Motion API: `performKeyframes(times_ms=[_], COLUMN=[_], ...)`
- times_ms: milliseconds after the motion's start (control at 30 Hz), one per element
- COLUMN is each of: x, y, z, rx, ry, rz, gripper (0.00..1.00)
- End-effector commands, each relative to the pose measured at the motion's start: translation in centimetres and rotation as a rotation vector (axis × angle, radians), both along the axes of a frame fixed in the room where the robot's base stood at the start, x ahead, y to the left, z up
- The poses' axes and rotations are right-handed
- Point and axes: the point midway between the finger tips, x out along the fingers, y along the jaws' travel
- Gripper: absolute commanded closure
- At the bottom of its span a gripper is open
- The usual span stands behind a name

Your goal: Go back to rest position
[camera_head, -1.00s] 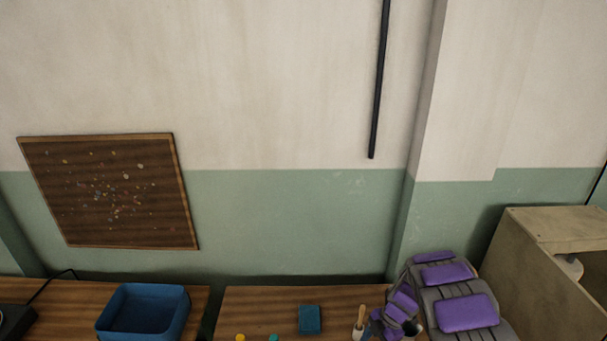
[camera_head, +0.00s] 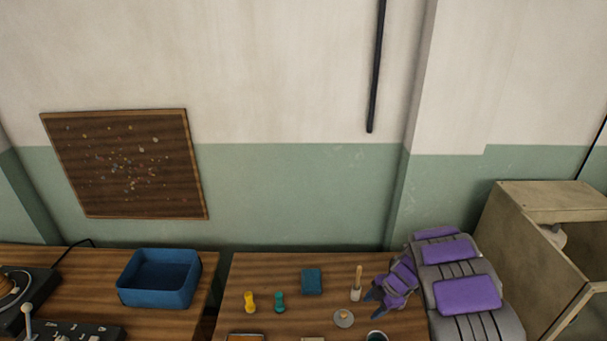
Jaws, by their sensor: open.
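My gripper (camera_head: 381,300) is at the lower right, at the end of my grey arm with purple pads. It appears open, with its dark fingertips pointing left and down over the right part of the wooden table (camera_head: 240,277). I see nothing held between the fingers. A wooden-handled tool (camera_head: 356,288) stands just left of the gripper, apart from it in the picture. A round grey lid-like piece (camera_head: 343,319) lies below that tool. A dark-topped cup (camera_head: 377,336) is cut by the bottom edge.
A yellow goblet shape (camera_head: 249,301), a teal one (camera_head: 279,302) and a blue block (camera_head: 312,281) stand on the table. A blue bin (camera_head: 158,295) and a turntable (camera_head: 18,300) are at left. A wooden cabinet (camera_head: 520,245) stands at right. A board (camera_head: 125,165) hangs on the wall.

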Motion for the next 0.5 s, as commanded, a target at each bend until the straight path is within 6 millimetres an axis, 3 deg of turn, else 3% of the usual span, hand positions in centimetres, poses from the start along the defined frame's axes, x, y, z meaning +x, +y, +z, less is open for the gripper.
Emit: performKeyframes(times_ms=[267,367,500], x=[5.5,7.9,10.1], y=[-1.5,-2.8,-5.6], z=[6.3,10.4,17.6], rx=[-0.060,-0.094,-0.155], ry=[-0.219,-0.337,-0.512], rz=[-0.181,-0.294,-0.501], gripper=[0.49,0.49,0.49])
